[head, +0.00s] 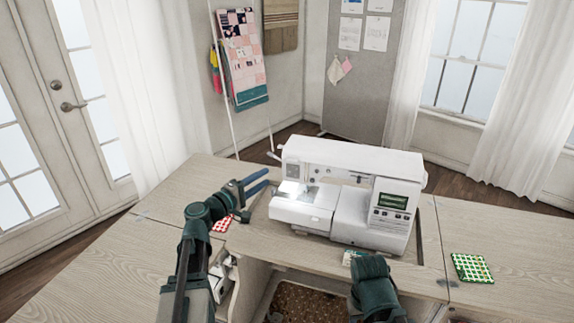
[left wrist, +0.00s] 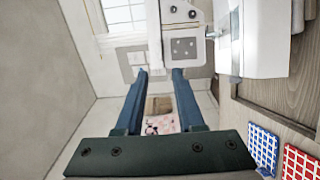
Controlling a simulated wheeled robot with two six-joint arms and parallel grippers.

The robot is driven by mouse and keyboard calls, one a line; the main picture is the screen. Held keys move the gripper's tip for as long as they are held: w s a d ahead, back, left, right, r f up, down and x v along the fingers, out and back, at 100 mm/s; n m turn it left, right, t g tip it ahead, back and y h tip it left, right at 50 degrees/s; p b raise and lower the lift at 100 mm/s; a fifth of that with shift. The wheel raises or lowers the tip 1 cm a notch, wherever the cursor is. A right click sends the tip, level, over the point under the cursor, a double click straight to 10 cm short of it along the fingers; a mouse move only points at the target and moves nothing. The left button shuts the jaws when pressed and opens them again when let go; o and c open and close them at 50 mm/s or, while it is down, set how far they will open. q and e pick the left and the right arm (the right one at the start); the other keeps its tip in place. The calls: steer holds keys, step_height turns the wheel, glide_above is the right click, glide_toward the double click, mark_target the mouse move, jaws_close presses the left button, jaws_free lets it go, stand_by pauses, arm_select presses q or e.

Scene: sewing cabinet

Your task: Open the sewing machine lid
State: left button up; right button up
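The white sewing machine (head: 330,158) stands upright on the wooden cabinet, with its long top, which looks closed, facing up. A lit area shows under its left end and a small display on its right end. My left gripper (head: 262,182) is at the left of the machine, apart from it, with its blue fingers pointing toward the machine's back left. In the left wrist view, its two fingers (left wrist: 160,72) are spread with nothing between them. White machine parts (left wrist: 268,40) fill the upper right there. My right arm shows in front of the machine, but its fingers do not show.
The cabinet top (head: 500,235) has free room at both sides. A red patterned square (head: 222,224) lies near my left arm, and a green one (head: 472,267) lies at the right. An open compartment (head: 302,303) is below. A quilt (head: 241,55) hangs behind.

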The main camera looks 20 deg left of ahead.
mark_target(290, 161)
arm_select(q)
steer(key=x, duration=1.1)
steer(key=shift+w+d, duration=0.2)
steer(key=shift+w, duration=0.15)
jaws_close()
stand_by(0.9)
